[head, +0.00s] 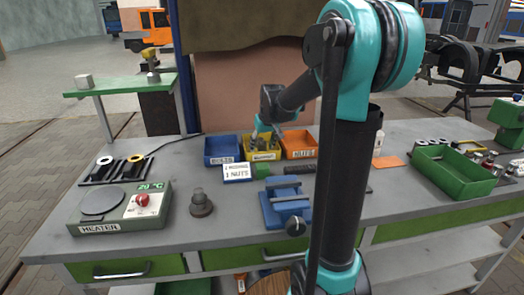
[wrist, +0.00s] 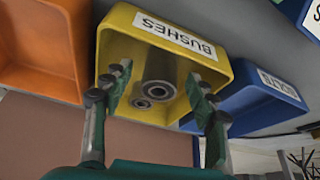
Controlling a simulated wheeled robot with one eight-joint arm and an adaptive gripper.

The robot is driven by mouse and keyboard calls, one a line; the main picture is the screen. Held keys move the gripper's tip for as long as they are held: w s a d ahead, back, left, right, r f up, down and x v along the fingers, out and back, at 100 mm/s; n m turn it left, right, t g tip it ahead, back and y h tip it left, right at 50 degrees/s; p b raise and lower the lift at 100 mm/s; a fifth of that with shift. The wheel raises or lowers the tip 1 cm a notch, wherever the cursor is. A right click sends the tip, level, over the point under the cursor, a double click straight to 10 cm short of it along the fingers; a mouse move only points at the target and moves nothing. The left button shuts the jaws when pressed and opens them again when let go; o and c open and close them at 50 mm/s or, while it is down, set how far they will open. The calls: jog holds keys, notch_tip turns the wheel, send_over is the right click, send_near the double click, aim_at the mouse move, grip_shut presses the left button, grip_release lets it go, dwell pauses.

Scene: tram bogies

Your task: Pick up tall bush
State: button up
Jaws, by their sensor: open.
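The yellow bin labelled BUSHES (wrist: 215,112) fills the middle of the wrist view and stands at the back of the bench in the head view (head: 275,139). In it a grey cylindrical bush (wrist: 160,72) stands out with its ringed end facing the camera; it looks like the tall one. A smaller ringed bush (wrist: 141,103) is beside it. My gripper (wrist: 156,82) is open and empty, its fingers on either side of the bushes. In the head view my gripper (head: 264,134) is at the yellow bin, and it partly hides the bushes.
The blue bin (head: 221,146) and orange bin (head: 299,142) flank the yellow one closely. A sign (head: 237,172) reading "2 medium, 1 nuts" stands in front. A blue vice (head: 286,205), a heater (head: 122,208) and a green tray (head: 455,178) are also on the bench.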

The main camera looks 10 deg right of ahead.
jog(key=shift+x, duration=0.75)
jog(key=shift+c, duration=0.3)
grip_shut()
